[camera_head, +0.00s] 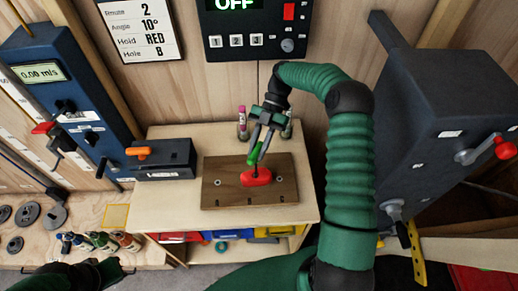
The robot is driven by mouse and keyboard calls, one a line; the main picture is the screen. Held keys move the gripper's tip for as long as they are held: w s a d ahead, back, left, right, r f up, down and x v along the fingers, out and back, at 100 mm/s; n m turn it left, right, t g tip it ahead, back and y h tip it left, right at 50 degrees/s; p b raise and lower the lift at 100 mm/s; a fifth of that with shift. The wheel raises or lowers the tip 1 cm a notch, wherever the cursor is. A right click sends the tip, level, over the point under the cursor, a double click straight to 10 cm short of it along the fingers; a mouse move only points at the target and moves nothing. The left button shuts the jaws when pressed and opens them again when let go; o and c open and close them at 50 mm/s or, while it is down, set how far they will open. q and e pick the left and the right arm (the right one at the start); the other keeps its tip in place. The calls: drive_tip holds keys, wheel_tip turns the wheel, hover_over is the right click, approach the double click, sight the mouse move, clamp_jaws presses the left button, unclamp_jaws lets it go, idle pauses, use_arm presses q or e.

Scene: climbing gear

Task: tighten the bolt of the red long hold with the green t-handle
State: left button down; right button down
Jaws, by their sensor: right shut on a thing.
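The red long hold (257,178) lies on a brown wooden board (222,193) on the light wooden bench. The green t-handle (253,156) stands tilted just above the hold, its lower end at or near the hold's top. I cannot tell if it sits in the bolt, which is hidden. My right gripper (261,137) comes down from above and is shut on the t-handle. A dark and green part of my left arm (85,277) shows at the lower left; its fingers are not clearly visible.
A dark box with an orange lever (160,160) stands left of the board. Small bottles (242,123) stand behind it. A blue panel (62,95) is at the left, and a dark machine with a red-knobbed crank (440,130) at the right. A sign reads Hold RED, Hole B.

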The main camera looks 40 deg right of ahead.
drive_tip(key=n+g+h, duration=0.2)
drive_tip(key=n, duration=0.1)
drive_tip(key=a+n+g, duration=0.1)
drive_tip(key=n, duration=0.1)
drive_tip(key=shift+w+h, duration=0.3)
drive_tip(key=shift+h, duration=0.1)
drive_tip(key=n+h+p, duration=0.1)
drive_tip(key=n, duration=0.1)
drive_tip(key=r+n+g+h+p, duration=0.1)
drive_tip(key=n+h+p, duration=0.1)
drive_tip(key=n+g+h+p, duration=0.1)
drive_tip(key=n+h, duration=0.1)
drive_tip(key=n, duration=0.1)
drive_tip(key=shift+s+a+r, duration=0.1)
drive_tip(key=shift+a+r, duration=0.1)
drive_tip(key=shift+a, duration=0.15)
drive_tip(key=shift+d+r+p, duration=0.1)
drive_tip(key=shift+r+p, duration=0.2)
drive_tip(key=shift+p, duration=0.25)
drive_tip(key=shift+d+r, duration=0.15)
drive_tip(key=shift+d, duration=0.05)
drive_tip(key=c, duration=1.9)
unclamp_jaws()
drive_tip(key=shift+a, duration=0.1)
drive_tip(key=shift+c, duration=0.2)
clamp_jaws()
